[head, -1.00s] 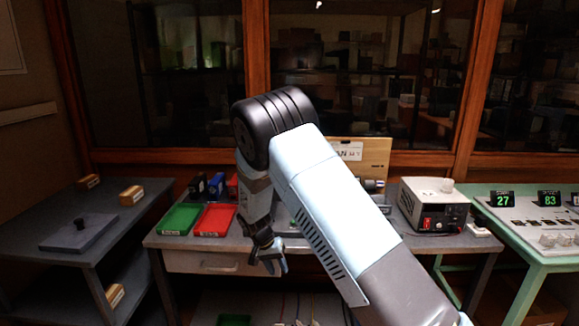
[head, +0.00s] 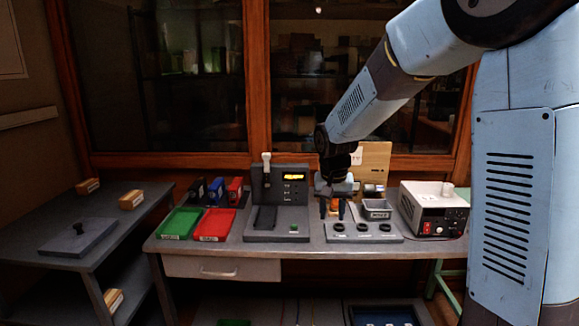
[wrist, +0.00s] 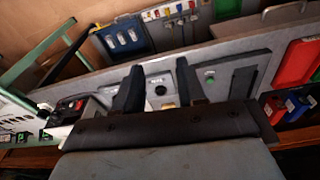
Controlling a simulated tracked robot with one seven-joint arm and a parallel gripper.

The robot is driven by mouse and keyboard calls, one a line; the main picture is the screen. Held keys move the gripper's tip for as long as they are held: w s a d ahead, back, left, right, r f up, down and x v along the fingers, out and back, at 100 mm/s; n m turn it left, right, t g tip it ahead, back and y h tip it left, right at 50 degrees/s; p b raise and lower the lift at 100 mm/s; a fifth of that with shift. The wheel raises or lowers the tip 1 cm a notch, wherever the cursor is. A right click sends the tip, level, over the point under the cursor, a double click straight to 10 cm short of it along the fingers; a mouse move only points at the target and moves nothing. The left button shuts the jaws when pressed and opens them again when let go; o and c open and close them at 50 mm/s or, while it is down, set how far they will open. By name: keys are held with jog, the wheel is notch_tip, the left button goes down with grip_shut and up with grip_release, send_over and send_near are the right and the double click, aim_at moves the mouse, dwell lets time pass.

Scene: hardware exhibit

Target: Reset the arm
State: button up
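My gripper (head: 332,210) points down over the grey panel with round black sockets (head: 360,232) on the workbench. Its two dark fingers are apart, and they also show apart in the wrist view (wrist: 160,82). No held thing shows between them; part of the panel shows in that gap. An orange thing (head: 334,205) shows between the fingers in the head view, seemingly behind them. My arm reaches in from the right and hides part of the window and the right side of the room.
A grey test station (head: 279,215) with a lever and lit display stands left of my gripper. Green (head: 181,222) and red (head: 215,224) trays lie farther left. A small grey bin (head: 377,209) and a power supply (head: 434,208) stand to the right. A side table (head: 115,210) is at left.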

jog(key=s+d+r+t, duration=0.2)
jog(key=s+d+r, duration=0.6)
jog(key=s+r, duration=0.3)
jog(key=s+d+t, duration=0.1)
jog(key=s+d, duration=0.1)
jog(key=s, duration=0.5)
jog(key=s+d+r+n+t, duration=0.1)
jog(key=s+d, duration=0.1)
jog(key=s, duration=0.6)
jog(key=shift+r+n, duration=0.15)
jog(key=shift+n, duration=0.15)
